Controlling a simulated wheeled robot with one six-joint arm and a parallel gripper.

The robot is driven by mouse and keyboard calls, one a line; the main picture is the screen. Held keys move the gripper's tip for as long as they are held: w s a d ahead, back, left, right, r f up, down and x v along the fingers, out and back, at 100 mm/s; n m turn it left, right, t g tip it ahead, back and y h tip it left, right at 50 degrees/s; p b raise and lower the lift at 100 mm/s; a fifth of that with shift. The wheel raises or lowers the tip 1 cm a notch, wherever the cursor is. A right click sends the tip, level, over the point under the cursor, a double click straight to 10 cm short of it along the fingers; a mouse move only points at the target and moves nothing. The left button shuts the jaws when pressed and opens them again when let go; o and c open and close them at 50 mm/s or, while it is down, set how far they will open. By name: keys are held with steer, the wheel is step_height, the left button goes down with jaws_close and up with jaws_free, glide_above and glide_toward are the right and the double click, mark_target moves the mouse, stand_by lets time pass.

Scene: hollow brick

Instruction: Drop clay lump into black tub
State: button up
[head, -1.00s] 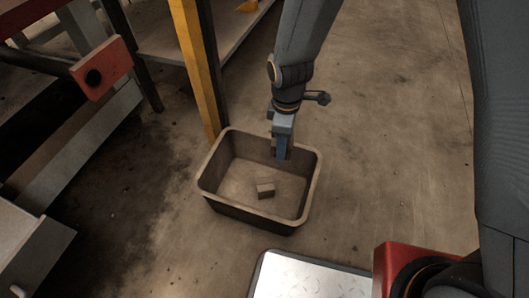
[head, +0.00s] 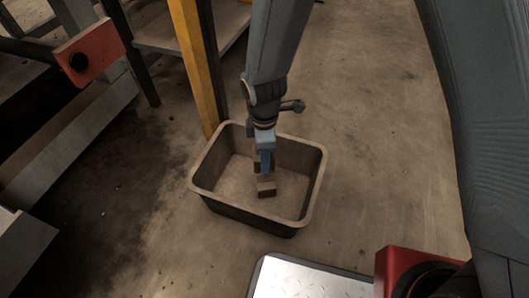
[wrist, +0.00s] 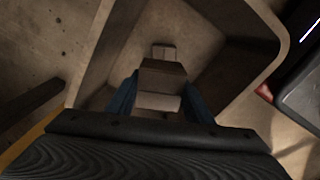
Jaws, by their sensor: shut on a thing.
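The tub (head: 207,158) stands on the floor in the head view, dark outside with a dusty brown inside and rim. Its wall also shows in the wrist view (wrist: 257,57). My gripper (head: 265,168) points down over the tub's opening. Its blue fingers are shut on the clay lump (wrist: 162,76), a brown, block-shaped piece that shows between them in the wrist view. In the head view the fingers mostly hide this lump. Another small brown block (head: 267,191) lies on the tub floor, just below the gripper; it also shows beyond the held lump in the wrist view (wrist: 164,52).
A yellow post (head: 189,62) stands right behind the tub's back left side. Metal benches with a red block (head: 90,52) are at the left. A silver tread plate (head: 308,281) lies in front. The concrete floor right of the tub is clear.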

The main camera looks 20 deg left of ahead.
steer(key=shift+f+b, duration=0.4)
steer(key=shift+f, duration=0.2)
steer(key=o, duration=1.2)
steer(key=shift+o, duration=0.2)
steer(key=shift+r+p, duration=2.2)
steer(key=shift+r, duration=1.75)
